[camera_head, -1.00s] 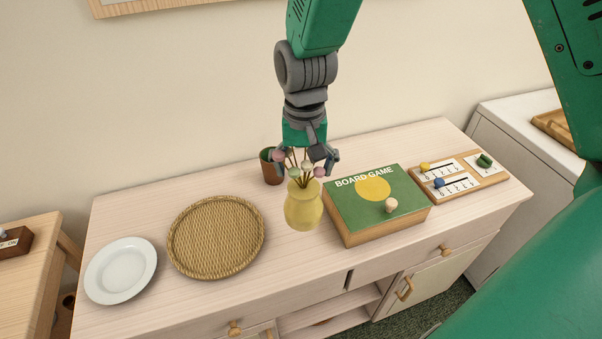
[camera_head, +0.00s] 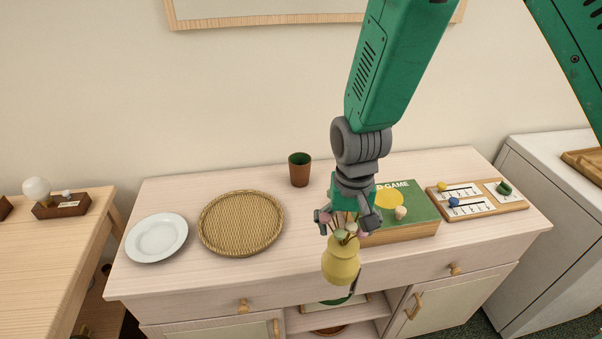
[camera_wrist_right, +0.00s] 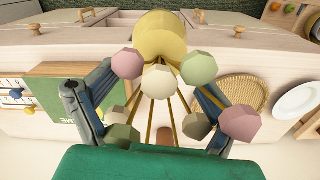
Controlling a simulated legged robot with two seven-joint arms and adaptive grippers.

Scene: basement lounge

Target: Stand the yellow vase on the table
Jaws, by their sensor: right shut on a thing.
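The yellow vase (camera_head: 341,264) holds several pink, white and green flowers and hangs upright below my right gripper (camera_head: 347,222). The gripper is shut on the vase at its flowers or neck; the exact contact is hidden. In the right wrist view the vase (camera_wrist_right: 160,38) lies beyond the flower heads, between the fingers (camera_wrist_right: 150,105). In the head view it overlaps the sideboard's front edge and appears to hang in front of it. A light wooden table (camera_head: 45,265) stands at the left. My left gripper is not in view.
The sideboard (camera_head: 180,282) carries a white plate (camera_head: 157,238), a woven tray (camera_head: 240,222), a brown cup (camera_head: 300,170), a green board game box (camera_head: 415,205) and a wooden counting board (camera_head: 480,208). A dark block with a round white bulb (camera_head: 37,189) is on the left table, whose front is clear.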

